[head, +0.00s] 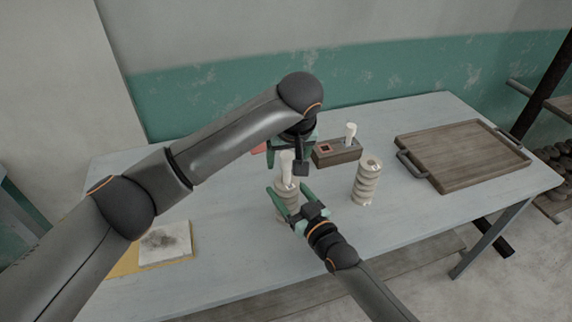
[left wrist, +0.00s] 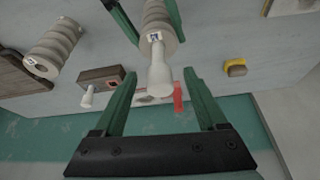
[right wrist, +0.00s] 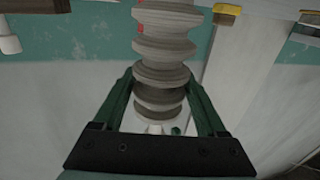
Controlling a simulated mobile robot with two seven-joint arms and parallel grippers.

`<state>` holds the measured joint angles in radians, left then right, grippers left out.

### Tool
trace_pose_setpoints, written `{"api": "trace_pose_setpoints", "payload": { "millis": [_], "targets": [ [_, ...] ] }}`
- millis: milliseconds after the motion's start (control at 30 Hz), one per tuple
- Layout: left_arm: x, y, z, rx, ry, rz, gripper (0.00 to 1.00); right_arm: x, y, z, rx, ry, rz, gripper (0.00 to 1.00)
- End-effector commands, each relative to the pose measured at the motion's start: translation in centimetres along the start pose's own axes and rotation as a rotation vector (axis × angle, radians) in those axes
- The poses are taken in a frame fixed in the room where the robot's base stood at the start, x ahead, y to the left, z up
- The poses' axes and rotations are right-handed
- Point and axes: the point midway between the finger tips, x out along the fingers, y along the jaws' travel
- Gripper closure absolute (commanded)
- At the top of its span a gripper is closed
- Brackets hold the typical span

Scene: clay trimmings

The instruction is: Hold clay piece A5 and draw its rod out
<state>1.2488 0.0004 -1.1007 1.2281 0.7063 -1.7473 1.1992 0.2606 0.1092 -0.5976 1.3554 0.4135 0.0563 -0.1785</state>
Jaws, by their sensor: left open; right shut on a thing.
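A ridged pale clay piece (head: 287,201) stands upright on the table, with a pale rod (head: 286,165) sticking out of its top. The piece (left wrist: 157,18) and rod (left wrist: 159,76) also show in the left wrist view, with a small label too small to read. My right gripper (head: 291,193) is shut on the clay piece; its fingers flank the ridges in the right wrist view (right wrist: 160,78). My left gripper (left wrist: 160,74) is open, its fingers on either side of the rod and apart from it. In the head view, the left arm partly hides the rod.
A second ridged piece (head: 367,184) stands to the right. Behind is a wooden block (head: 331,158) with a square red-edged hole and an upright white peg (head: 350,134). A wooden tray (head: 460,160) lies at right. A pale slab (head: 166,243) lies front left. A red object (left wrist: 178,97) is behind.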

Motion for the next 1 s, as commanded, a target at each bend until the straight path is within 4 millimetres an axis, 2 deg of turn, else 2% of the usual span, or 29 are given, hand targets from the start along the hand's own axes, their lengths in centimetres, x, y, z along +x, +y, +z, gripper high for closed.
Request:
{"api": "trace_pose_setpoints", "payload": {
  "millis": [100,300,700,1000],
  "targets": [
    [2.1,-0.1,0.0,0.000,-0.002,-0.003,0.26,0.0,0.0,0.1,-0.001,-0.003,0.000,1.00],
    [4.2,0.0,0.0,0.001,-0.001,0.000,0.26,0.0,0.0,0.1,-0.001,-0.003,0.000,1.00],
    [4.8,0.0,0.0,0.001,0.000,0.001,0.27,0.0,0.0,0.1,-0.001,-0.003,0.000,1.00],
    [4.8,0.0,0.0,0.001,0.000,0.001,0.61,0.0,0.0,0.1,-0.001,-0.003,0.000,1.00]
  ]
}}
